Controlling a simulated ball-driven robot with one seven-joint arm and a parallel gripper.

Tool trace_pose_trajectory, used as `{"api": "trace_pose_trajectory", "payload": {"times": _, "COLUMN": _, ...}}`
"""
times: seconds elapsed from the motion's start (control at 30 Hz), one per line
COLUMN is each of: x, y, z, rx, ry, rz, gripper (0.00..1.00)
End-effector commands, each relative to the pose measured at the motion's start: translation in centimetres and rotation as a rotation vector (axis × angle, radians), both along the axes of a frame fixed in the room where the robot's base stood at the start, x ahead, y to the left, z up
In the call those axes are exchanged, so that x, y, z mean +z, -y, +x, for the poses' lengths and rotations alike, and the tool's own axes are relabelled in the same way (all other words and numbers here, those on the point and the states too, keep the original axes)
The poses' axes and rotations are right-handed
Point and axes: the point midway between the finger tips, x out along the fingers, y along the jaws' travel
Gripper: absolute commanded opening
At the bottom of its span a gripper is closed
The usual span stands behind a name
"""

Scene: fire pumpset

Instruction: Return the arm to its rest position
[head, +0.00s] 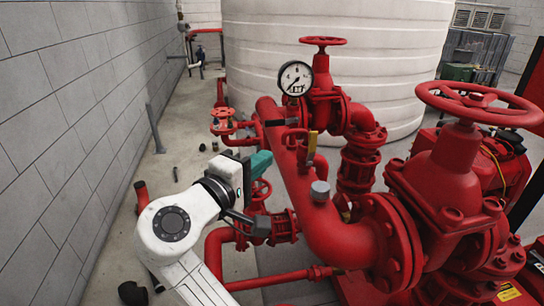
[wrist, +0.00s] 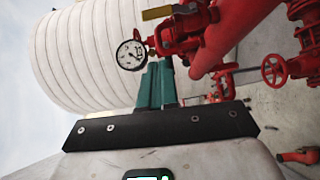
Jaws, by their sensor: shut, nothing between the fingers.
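My arm (head: 180,228) rises from the bottom of the head view, bent at a white joint. My gripper (head: 262,160) has teal fingers and is shut and empty, left of the thick red pipe (head: 300,190). I cannot tell how wide the gap to the pipe is. In the wrist view the teal fingers of my gripper (wrist: 157,70) lie side by side, with nothing between them. They point toward the pressure gauge (wrist: 131,55) and red pipework, which lie beyond.
The gauge (head: 296,78) stands above the pipe. A red valve handwheel (head: 480,103) is at right, a smaller one (head: 222,121) at left. A large white tank (head: 400,60) stands behind. The grey block wall (head: 70,110) is at left, with some floor (head: 195,130) between.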

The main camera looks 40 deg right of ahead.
Motion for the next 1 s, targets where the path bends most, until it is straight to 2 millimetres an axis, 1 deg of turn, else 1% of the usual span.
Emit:
{"api": "trace_pose_trajectory", "payload": {"times": 0.03, "x": -0.2, "y": -0.8, "z": -0.1, "rx": 0.002, "ry": 0.002, "rz": 0.000, "gripper": 0.00}}
{"api": "trace_pose_trajectory", "payload": {"times": 0.1, "x": -0.1, "y": -1.7, "z": -0.3, "rx": 0.002, "ry": 0.002, "rz": -0.001, "gripper": 0.00}}
{"api": "trace_pose_trajectory", "payload": {"times": 0.23, "x": -0.1, "y": -2.8, "z": -0.5, "rx": 0.001, "ry": 0.001, "rz": 0.000, "gripper": 0.00}}
{"api": "trace_pose_trajectory", "payload": {"times": 0.53, "x": 0.0, "y": -3.1, "z": -0.6, "rx": -0.001, "ry": 0.000, "rz": 0.000, "gripper": 0.00}}
{"api": "trace_pose_trajectory", "payload": {"times": 0.57, "x": -0.2, "y": -3.0, "z": -0.7, "rx": 0.000, "ry": -0.001, "rz": 0.004, "gripper": 0.00}}
{"api": "trace_pose_trajectory", "payload": {"times": 0.6, "x": -0.8, "y": -2.7, "z": -0.8, "rx": 0.005, "ry": -0.002, "rz": 0.018, "gripper": 0.00}}
{"api": "trace_pose_trajectory", "payload": {"times": 0.67, "x": -2.5, "y": -2.0, "z": -1.0, "rx": 0.018, "ry": -0.007, "rz": 0.057, "gripper": 0.00}}
{"api": "trace_pose_trajectory", "payload": {"times": 0.77, "x": -7.1, "y": -0.1, "z": -1.9, "rx": 0.054, "ry": -0.016, "rz": 0.175, "gripper": 0.00}}
{"api": "trace_pose_trajectory", "payload": {"times": 0.8, "x": -9.4, "y": 0.6, "z": -2.5, "rx": 0.069, "ry": -0.019, "rz": 0.239, "gripper": 0.00}}
{"api": "trace_pose_trajectory", "payload": {"times": 0.87, "x": -13.1, "y": 1.7, "z": -3.6, "rx": 0.088, "ry": -0.023, "rz": 0.345, "gripper": 0.00}}
{"api": "trace_pose_trajectory", "payload": {"times": 0.9, "x": -15.5, "y": 2.2, "z": -4.5, "rx": 0.096, "ry": -0.026, "rz": 0.415, "gripper": 0.00}}
{"api": "trace_pose_trajectory", "payload": {"times": 0.97, "x": -18.8, "y": 2.7, "z": -6.0, "rx": 0.105, "ry": -0.029, "rz": 0.521, "gripper": 0.00}}
{"api": "trace_pose_trajectory", "payload": {"times": 1.0, "x": -20.9, "y": 2.9, "z": -7.1, "rx": 0.106, "ry": -0.032, "rz": 0.593, "gripper": 0.00}}
